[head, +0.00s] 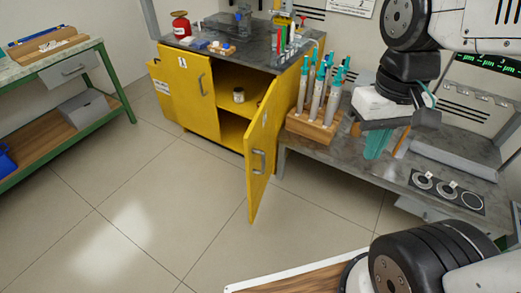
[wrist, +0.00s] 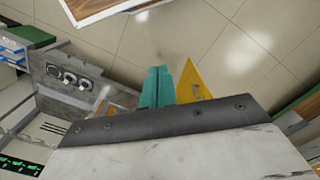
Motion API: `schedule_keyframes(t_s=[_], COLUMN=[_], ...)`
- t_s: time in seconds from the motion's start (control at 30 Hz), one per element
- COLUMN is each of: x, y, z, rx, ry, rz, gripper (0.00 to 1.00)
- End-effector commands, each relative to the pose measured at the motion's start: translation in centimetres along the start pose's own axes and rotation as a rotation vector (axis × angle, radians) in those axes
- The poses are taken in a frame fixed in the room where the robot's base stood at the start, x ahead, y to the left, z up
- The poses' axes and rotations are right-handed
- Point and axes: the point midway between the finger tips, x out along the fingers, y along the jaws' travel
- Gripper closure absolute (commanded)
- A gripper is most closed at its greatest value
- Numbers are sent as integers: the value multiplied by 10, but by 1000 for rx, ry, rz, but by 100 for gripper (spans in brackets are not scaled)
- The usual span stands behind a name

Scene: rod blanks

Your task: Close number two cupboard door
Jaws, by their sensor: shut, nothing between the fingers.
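The yellow cupboard (head: 190,90) stands at the back centre in the head view. Its right-hand door (head: 257,170), with a small white label and a grey handle, stands open, swung out towards me. The left door (head: 188,92), labelled 1, is shut. A yellow panel with a handle (wrist: 194,82), seemingly the open door, shows beside my fingers in the wrist view. My gripper (head: 376,152) is shut and empty, its teal fingers pointing down above the grey bench, right of the open door and apart from it. The fingers (wrist: 158,78) also show in the wrist view.
A wooden rack (head: 314,130) of teal-topped rods stands on the grey bench (head: 350,160) between my gripper and the door. A jar (head: 239,95) sits inside the cupboard. The floor (head: 130,200) left of the open door is clear. A green-framed bench (head: 75,60) stands left.

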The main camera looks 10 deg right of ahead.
Motion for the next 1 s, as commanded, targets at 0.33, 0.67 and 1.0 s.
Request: schedule_keyframes(t_s=[0.33, 0.67, 1.0], x=[59, 123, 209], y=[-12, -34, -49], z=[-51, -106, -174], rx=[205, 480, 841], ry=[-359, -661, -914], rz=[-203, -491, -835], gripper=[100, 100, 100])
